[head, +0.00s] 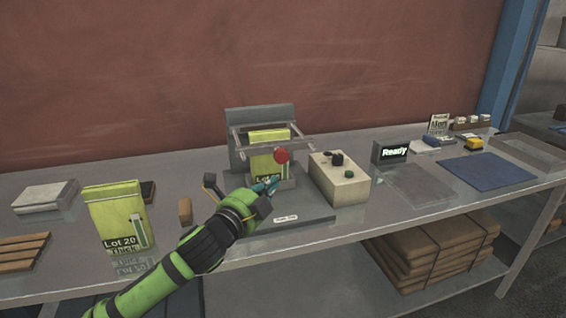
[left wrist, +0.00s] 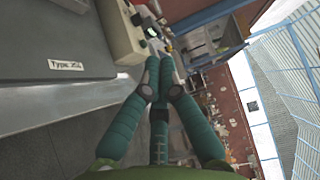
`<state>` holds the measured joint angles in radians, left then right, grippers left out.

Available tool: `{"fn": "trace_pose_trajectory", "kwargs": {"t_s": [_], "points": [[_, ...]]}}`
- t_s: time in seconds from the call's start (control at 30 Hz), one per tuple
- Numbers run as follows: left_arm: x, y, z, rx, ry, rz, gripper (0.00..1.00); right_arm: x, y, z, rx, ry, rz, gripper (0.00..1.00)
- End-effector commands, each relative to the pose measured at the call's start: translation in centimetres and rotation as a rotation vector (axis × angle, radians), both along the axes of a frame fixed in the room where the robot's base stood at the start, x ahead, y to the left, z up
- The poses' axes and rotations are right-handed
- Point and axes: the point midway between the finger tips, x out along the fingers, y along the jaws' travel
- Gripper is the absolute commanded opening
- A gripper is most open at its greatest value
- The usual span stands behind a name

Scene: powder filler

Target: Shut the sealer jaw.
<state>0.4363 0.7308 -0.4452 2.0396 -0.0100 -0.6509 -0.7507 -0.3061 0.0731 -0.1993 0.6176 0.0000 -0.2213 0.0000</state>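The sealer (head: 262,115) is a grey base and upright back plate on the bench. Its jaw, a pale bar frame (head: 305,147) with a red knob (head: 282,156), stands raised in front of the back plate. A yellow-green pouch (head: 268,136) stands upright inside the frame. My left gripper (head: 270,185) is low in front of the pouch, below the red knob and apart from it. In the left wrist view its teal fingers (left wrist: 160,60) meet at the tips with nothing seen between them. My right gripper is not in view.
A cream control box (head: 340,183) with dark knobs stands right of the sealer. A "Ready" display (head: 390,151) is beyond it. A "Lot 20" pouch (head: 112,216) and a wooden block (head: 185,211) stand left. A blue mat (head: 487,170) lies at right.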

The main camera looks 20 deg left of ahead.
Motion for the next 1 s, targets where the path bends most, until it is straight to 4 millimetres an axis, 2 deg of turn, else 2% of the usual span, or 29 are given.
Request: {"fn": "trace_pose_trajectory", "kwargs": {"t_s": [0.43, 0.5, 0.7, 1.0], "points": [[8.0, -1.6, 0.3, -0.004, 0.002, 0.001, 0.00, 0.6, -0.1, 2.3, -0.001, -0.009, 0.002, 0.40], [8.9, -1.0, 0.3, -0.002, 0.002, 0.004, 0.00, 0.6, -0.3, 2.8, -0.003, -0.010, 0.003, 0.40], [10.7, 0.2, 0.1, -0.001, 0.003, 0.001, 0.00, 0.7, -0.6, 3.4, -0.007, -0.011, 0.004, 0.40], [11.3, 0.7, 0.0, -0.003, 0.002, 0.000, 0.00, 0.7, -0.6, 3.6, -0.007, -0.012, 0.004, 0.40]]}}
